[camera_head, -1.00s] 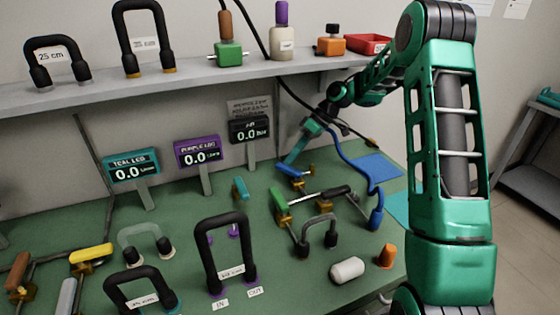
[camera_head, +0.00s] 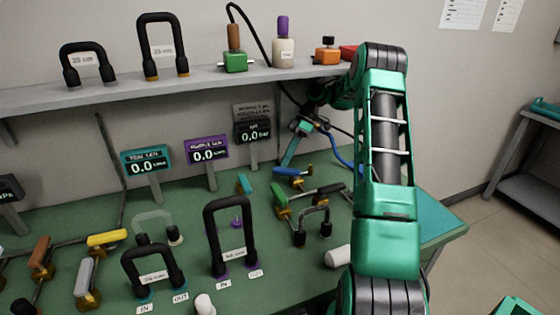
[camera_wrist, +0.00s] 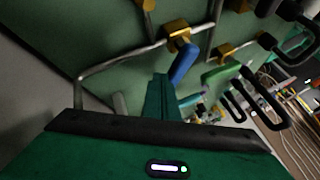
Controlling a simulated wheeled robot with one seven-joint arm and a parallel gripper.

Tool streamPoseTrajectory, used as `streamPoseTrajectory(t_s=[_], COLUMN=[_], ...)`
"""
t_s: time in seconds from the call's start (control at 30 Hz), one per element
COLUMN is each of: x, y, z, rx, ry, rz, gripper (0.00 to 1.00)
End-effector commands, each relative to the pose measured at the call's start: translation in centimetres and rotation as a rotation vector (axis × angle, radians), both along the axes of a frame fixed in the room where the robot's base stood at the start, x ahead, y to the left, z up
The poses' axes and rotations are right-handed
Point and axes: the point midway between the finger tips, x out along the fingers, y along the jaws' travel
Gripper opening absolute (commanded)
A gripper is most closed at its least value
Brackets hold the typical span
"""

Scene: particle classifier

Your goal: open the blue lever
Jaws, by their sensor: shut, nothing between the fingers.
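The blue lever (camera_head: 287,171) is a short blue handle on a brass valve at the back of the green bench. In the wrist view the blue lever (camera_wrist: 184,63) stands out from its brass valve (camera_wrist: 177,33) on a metal pipe. My gripper (camera_head: 286,162) is shut and empty, its teal fingers pointing down at the blue lever in the head view. In the wrist view my gripper's fingertips (camera_wrist: 160,78) are just left of the lever. I cannot tell whether they touch it.
A green lever (camera_head: 279,195) is close in front of the blue one. Black hose loops (camera_head: 228,205) stand on the bench. Displays, including a purple one (camera_head: 207,150), stand to the left.

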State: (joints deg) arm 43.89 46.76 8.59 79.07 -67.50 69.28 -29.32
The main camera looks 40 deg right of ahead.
Motion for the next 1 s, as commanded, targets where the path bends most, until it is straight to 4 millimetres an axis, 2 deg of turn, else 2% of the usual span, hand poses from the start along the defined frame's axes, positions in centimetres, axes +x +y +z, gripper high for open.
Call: streamPoseTrajectory(t_s=[0.3, 0.5, 1.0], x=[-0.3, -0.7, -1.2], y=[1.7, 2.3, 3.0], z=[-0.1, 0.0, 0.1], rx=[0.001, 0.000, 0.001], ry=[-0.001, -0.002, -0.002], rz=[0.282, 0.410, 0.432], gripper=[0.00, 0.00, 0.00])
